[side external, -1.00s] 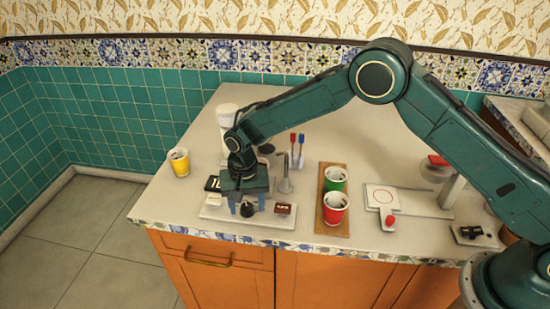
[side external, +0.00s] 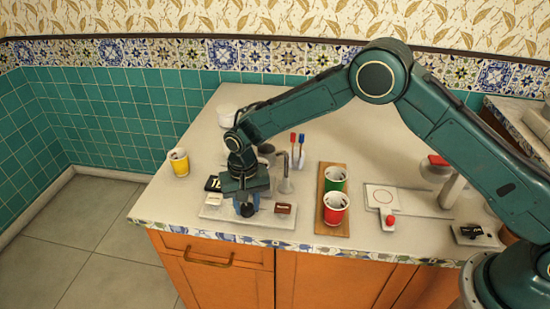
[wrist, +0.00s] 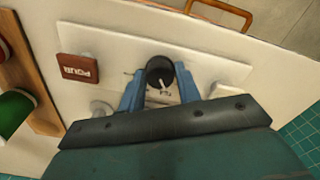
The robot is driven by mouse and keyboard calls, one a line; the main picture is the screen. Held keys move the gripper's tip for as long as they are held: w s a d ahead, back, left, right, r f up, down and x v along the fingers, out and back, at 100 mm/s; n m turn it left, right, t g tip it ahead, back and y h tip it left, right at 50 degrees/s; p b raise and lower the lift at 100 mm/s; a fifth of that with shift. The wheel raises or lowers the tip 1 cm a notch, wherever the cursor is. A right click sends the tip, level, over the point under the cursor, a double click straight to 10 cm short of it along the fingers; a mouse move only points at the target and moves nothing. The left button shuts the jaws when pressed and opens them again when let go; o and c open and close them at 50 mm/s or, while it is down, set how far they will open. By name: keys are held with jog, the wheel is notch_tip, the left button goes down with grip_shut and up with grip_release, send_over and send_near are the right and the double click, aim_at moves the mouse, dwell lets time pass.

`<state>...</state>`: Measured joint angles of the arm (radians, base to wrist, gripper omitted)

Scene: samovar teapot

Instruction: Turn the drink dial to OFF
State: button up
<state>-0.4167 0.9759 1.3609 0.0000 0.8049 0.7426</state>
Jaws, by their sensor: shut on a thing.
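The black round drink dial (wrist: 160,70) sits on a white panel (wrist: 212,68) and carries a white pointer line. In the wrist view the line points down toward my gripper, beside small markings I cannot read. The dial also shows in the side view (side external: 247,210) below my gripper. My gripper (wrist: 160,82) has its two blue fingers on either side of the dial and is shut on it. The lower part of the dial and some of its markings are hidden by the gripper.
A brown button marked POUR (wrist: 78,68) is beside the dial. A spout (side external: 285,172) stands just behind. Red (side external: 336,208) and green (side external: 335,179) cups stand on a wooden board to the right. A yellow cup (side external: 178,162) is at the left.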

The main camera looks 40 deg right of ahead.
aim_at(247, 206)
jog(key=n, duration=0.8)
dwell(0.6)
jog(key=o, duration=1)
jog(key=shift+r, duration=0.15)
notch_tip(247, 206, up, 14)
jog(key=shift+f, duration=0.2)
